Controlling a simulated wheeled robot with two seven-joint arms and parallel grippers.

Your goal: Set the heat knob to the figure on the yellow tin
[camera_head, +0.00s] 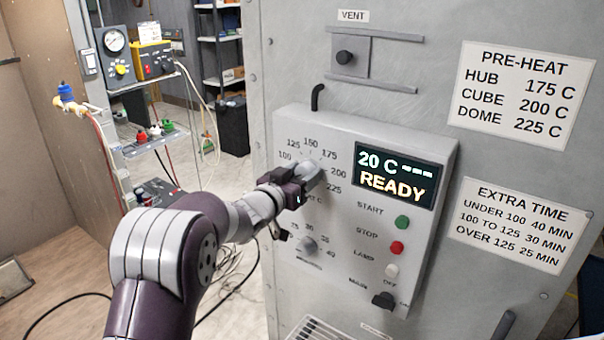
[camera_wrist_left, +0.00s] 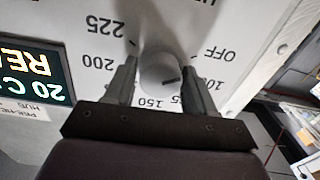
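The heat knob (camera_wrist_left: 160,74) is a round grey knob on the oven's control panel (camera_head: 292,128). Its scale has OFF, 100, 125, 150, 175, 200 and 225. In the left wrist view its dark mark points right, between OFF and 100. My left gripper (camera_wrist_left: 160,82) has one finger on each side of the knob, with what looks like a small gap. In the head view the left gripper (camera_head: 308,178) covers most of the knob. My right gripper is not in view. I can make out no yellow tin with a figure.
The display (camera_head: 396,176) reads 20 C and READY. Below are START (camera_head: 402,222), STOP (camera_head: 397,248) and lamp buttons, a main switch (camera_head: 384,300) and a smaller knob (camera_head: 307,245). Pre-heat (camera_head: 521,95) and extra-time (camera_head: 518,226) signs hang right. A yellow unit (camera_head: 153,60) stands back left.

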